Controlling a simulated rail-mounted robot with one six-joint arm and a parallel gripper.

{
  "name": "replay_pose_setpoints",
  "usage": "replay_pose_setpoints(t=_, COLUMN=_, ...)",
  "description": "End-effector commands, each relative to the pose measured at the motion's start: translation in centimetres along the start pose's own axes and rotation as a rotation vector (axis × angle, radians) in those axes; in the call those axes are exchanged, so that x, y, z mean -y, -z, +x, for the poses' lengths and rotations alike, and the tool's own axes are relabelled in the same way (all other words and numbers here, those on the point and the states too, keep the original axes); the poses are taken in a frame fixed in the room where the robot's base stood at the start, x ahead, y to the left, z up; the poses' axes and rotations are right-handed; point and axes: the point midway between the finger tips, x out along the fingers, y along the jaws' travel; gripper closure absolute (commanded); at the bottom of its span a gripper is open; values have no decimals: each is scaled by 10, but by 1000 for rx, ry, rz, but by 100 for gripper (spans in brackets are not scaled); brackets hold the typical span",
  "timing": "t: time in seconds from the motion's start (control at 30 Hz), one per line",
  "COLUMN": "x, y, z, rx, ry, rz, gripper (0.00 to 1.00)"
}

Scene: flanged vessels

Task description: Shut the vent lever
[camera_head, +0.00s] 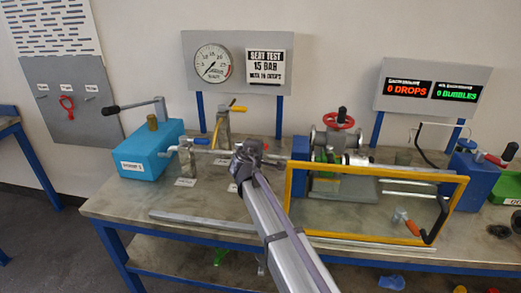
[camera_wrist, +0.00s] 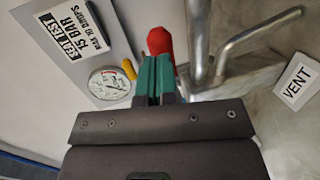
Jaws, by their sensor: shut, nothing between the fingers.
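The vent lever's red grip (camera_wrist: 160,42) shows in the wrist view, just beyond my fingertips. Beside it stands a grey metal pipe or stem rising from a metal block (camera_wrist: 240,75). A white VENT label (camera_wrist: 297,85) lies on the bench to the right of that block. My gripper (camera_wrist: 154,62) has green fingers, which are together and empty, with their tips close to the red grip. I cannot tell whether they touch it.
A blue pump box (camera_head: 152,150) with a black-handled lever stands left. A post with a yellow lever (camera_head: 237,108) stands behind. A yellow guard frame (camera_head: 375,174) and a flanged valve with a red handwheel (camera_head: 338,119) stand right. The gauge board (camera_head: 237,62) is at the back.

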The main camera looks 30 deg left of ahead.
Motion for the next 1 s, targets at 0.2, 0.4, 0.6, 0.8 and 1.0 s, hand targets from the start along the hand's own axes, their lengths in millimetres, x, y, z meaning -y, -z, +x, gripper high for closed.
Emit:
replay_pose_setpoints(t=0.2, x=-1, y=1, z=2, rx=-1, ry=-2, rz=0, gripper=100)
replay_pose_setpoints(t=0.4, x=-2, y=-2, z=-6, rx=0, ry=-2, rz=1, gripper=100)
replay_pose_setpoints(t=0.6, x=-5, y=-15, z=-52, rx=7, ry=-2, rz=2, gripper=100)
replay_pose_setpoints(t=0.8, x=-5, y=-20, z=-108, rx=7, ry=-1, rz=3, gripper=100)
replay_pose_setpoints(t=1.0, x=-3, y=-21, z=-136, rx=9, ry=-1, rz=3, gripper=100)
